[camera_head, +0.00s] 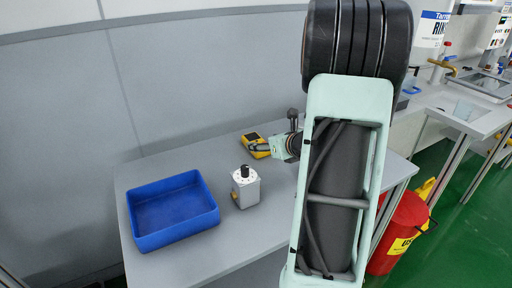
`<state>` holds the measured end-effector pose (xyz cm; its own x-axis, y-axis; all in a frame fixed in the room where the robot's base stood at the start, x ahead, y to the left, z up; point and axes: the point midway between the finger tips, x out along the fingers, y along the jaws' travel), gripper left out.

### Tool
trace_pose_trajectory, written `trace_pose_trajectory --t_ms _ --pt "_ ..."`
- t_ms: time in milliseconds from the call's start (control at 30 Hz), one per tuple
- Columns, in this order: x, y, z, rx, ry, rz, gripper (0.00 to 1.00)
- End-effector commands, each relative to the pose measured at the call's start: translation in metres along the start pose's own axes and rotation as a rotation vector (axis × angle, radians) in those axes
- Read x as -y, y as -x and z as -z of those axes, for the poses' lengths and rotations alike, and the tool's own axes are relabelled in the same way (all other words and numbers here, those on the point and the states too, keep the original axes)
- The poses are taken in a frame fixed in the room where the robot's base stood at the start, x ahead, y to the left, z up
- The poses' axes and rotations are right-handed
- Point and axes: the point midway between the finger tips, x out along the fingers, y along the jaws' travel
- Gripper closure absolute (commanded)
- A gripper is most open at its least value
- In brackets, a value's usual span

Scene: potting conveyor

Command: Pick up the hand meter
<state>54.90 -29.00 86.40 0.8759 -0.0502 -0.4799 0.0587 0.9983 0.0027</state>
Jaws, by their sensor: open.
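The hand meter (254,139) is a yellow device with a dark face, lying near the back of the grey table. My gripper (262,147) is at the meter's lower right side, reaching in from the right. The jaws are open, and one dark finger overlaps part of the meter in this view. I cannot tell whether the fingers touch it. My arm's large link hides the table to the right of the gripper.
A blue open bin (172,238) stands at the left of the grey table (265,222). A white box-shaped device with a black knob (245,188) stands between the bin and my arm. A grey wall is behind. A red bin (400,232) stands on the green floor at right.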

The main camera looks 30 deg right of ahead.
Motion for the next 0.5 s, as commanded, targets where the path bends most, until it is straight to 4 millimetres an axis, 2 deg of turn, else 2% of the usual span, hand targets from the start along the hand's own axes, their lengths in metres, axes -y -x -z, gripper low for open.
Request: trace_pose_trajectory --t_ms 33,267,500 --pt "-0.001 -0.008 0.001 0.0 0.001 -0.002 0.35" --pt "-0.001 -0.026 0.001 -0.001 0.002 0.0 0.35" --pt "-0.002 -0.061 0.003 -0.001 0.003 -0.001 0.35"
